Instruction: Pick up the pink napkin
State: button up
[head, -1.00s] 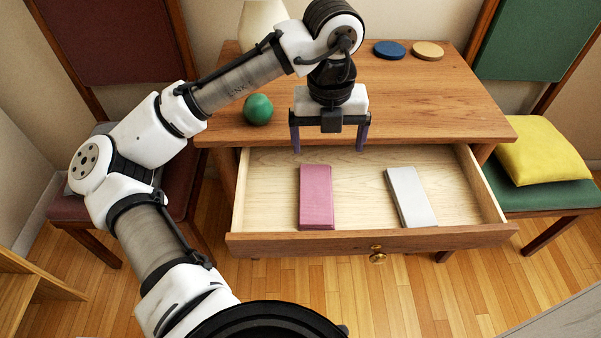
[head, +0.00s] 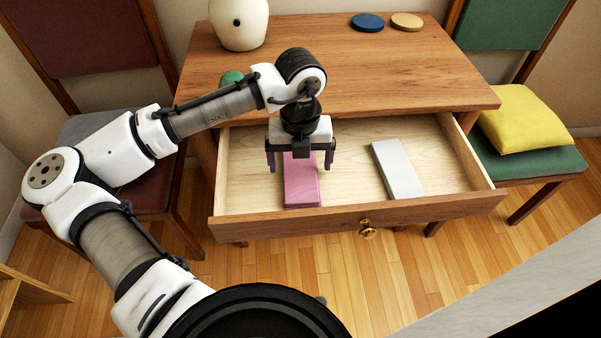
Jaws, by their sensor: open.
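The pink napkin (head: 302,187) lies folded in the left part of the open drawer, its long side running front to back. My gripper (head: 300,168) is open, with one finger on each side of the napkin in the picture. It points down and hides the napkin's far end. I cannot tell how high the fingertips are above the drawer floor. The jaws hold nothing.
A folded white napkin (head: 398,170) lies to the right in the drawer (head: 345,185). The drawer's front panel has a brass knob (head: 368,230). The table top above holds a green ball (head: 231,78), a cream vase (head: 239,24), a blue disc (head: 367,22) and a tan disc (head: 407,21).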

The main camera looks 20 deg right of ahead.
jog(key=shift+f, duration=0.65)
jog(key=c, duration=1.1)
jog(key=shift+r, duration=0.15)
